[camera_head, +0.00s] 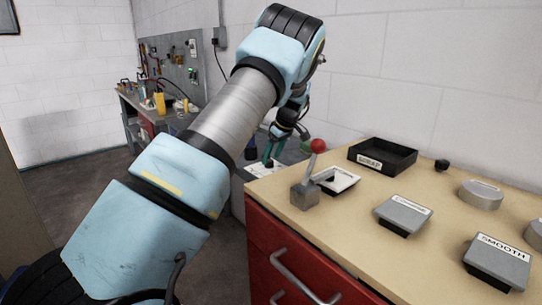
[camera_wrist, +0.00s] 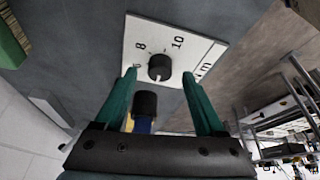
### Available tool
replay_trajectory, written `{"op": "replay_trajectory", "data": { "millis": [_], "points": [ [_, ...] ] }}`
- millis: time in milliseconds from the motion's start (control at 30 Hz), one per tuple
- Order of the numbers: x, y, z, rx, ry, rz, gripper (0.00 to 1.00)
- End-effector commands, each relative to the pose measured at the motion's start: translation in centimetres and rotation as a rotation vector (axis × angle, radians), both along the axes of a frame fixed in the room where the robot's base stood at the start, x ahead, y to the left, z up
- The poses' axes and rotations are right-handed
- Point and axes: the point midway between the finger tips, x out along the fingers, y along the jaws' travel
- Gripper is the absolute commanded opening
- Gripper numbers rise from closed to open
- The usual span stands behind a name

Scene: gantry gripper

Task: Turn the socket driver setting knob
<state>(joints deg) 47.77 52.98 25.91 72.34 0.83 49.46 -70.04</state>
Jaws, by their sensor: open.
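The setting knob (camera_wrist: 159,67) is a small round black dial with a white pointer mark. It sits on a white plate (camera_wrist: 205,50) printed with numbers such as 8 and 10, in the wrist view. My gripper (camera_wrist: 159,76) is open, its two green fingers on either side of the knob in the picture; I cannot tell whether they touch it. In the head view, my gripper (camera_head: 271,150) is beyond the bench's left edge, above a white plate (camera_head: 262,171), and the knob is not discernible.
A lever with a red ball (camera_head: 318,146) stands on the wooden bench (camera_head: 355,215) close to my gripper. A black tray (camera_head: 383,156) and grey labelled boxes (camera_head: 404,213) sit farther right. A dark cylinder (camera_wrist: 146,103) shows between my fingers, below the knob in the wrist view.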

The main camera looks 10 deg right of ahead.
Motion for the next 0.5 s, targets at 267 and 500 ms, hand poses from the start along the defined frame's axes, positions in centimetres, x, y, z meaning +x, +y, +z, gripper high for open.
{"op": "replay_trajectory", "data": {
  "millis": [267, 500],
  "points": [
    [0.5, 0.4, -1.6, -0.001, -0.001, 0.000, 0.72],
    [0.6, 0.4, -1.7, -0.001, -0.001, 0.000, 0.71]
  ]
}}
